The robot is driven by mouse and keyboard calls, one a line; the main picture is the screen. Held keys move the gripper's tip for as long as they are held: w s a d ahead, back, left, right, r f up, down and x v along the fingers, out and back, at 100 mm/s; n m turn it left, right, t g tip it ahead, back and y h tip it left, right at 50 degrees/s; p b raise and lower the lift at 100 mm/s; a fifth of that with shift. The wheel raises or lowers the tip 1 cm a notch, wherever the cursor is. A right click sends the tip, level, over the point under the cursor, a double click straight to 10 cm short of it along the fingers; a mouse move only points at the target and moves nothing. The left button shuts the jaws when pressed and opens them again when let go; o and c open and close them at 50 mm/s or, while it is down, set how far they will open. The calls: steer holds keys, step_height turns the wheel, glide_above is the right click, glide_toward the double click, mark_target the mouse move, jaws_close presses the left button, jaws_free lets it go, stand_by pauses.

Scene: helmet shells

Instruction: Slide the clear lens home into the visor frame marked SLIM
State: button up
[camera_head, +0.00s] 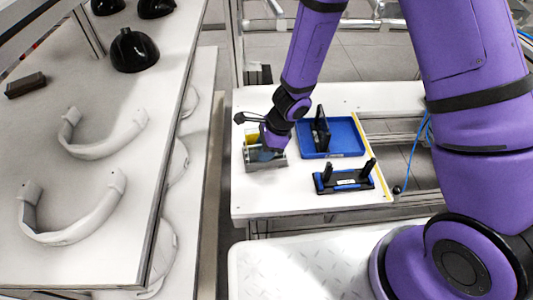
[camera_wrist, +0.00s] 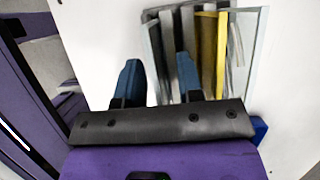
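My gripper (camera_head: 267,152) is at the left of the white work table, over a rack (camera_head: 281,163) of upright lens plates. In the wrist view my gripper (camera_wrist: 158,65) has its two blue fingers apart, with the plates just beyond them. A yellow plate (camera_wrist: 221,58) stands among several grey and clear-looking ones; which is the clear lens I cannot tell. A black frame (camera_head: 321,131) stands upright in a blue tray. A black holder with two posts (camera_head: 346,180) sits nearer, with a small label on its front. I cannot read SLIM on either.
The blue tray (camera_head: 352,152) lies right of my gripper. A yellow strip (camera_head: 372,155) runs along the table's right side. The long shelf at left holds white curved bands (camera_head: 75,235), black shells (camera_head: 135,52) and a dark block (camera_head: 25,85). The table's near-left corner is clear.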

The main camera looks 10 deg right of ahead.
steer(key=shift+c, duration=0.2)
jaws_close()
steer(key=shift+r, duration=0.1)
steer(key=shift+r, duration=1.65)
